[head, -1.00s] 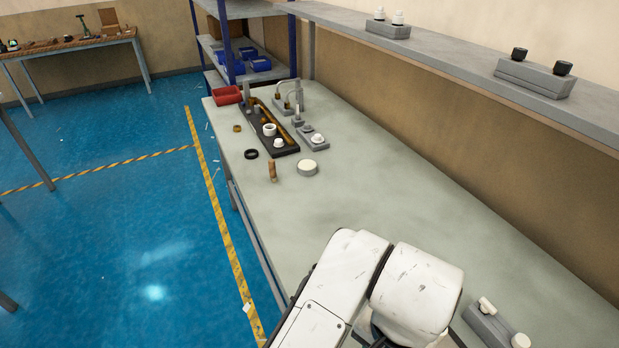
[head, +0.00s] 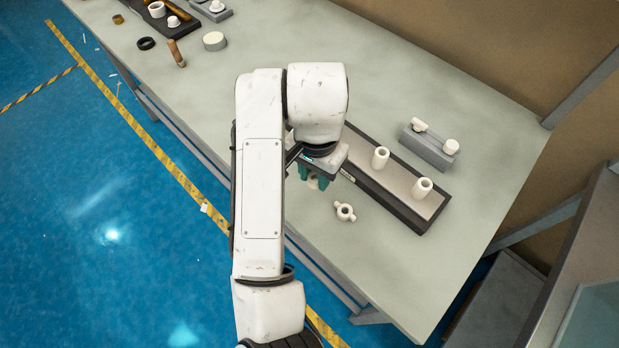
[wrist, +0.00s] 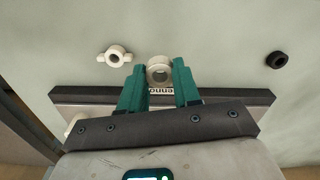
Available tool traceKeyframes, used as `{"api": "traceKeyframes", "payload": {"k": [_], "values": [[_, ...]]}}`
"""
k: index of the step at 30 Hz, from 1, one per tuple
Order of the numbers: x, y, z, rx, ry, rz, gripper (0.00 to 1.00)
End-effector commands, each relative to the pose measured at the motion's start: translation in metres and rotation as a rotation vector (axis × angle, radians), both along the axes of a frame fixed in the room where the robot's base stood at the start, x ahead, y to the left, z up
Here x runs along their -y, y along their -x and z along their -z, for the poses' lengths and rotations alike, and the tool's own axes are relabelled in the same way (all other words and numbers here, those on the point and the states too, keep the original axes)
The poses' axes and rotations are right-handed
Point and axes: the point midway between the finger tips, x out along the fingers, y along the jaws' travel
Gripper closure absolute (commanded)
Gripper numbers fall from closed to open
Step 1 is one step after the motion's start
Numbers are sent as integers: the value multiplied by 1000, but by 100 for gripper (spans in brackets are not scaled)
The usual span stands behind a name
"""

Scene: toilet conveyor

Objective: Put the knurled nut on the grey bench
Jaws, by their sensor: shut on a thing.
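My gripper (head: 314,176) is over the grey bench (head: 400,278), beside the near long side of the dark tray. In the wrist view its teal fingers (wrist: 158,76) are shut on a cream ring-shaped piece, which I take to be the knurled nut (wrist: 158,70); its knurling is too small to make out. In the head view the nut (head: 313,183) shows partly below the fingertips. I cannot tell whether it touches the bench.
A cream winged nut (head: 345,212) lies close by. The dark tray (head: 397,208) holds two cream cylinders (head: 380,158). A grey block (head: 428,148) stands behind it. A black ring (head: 147,43), wooden-handled tool (head: 176,53) and round cream-topped piece (head: 214,41) lie farther up. Bench between is clear.

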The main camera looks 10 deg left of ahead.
Motion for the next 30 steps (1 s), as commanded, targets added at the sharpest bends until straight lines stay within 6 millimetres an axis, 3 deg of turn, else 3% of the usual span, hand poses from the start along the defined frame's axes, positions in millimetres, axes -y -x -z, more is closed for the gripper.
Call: {"api": "traceKeyframes", "payload": {"k": [1, 3, 11, 20, 30], "values": [[-1, -7, 15, 1, 3, 1, 100], [-4, -13, 23, 0, 1, 1, 100], [-11, -25, 34, 0, -1, 0, 100], [-13, -28, 65, -1, 0, 0, 100], [-13, -28, 70, 1, -2, 0, 100]]}}
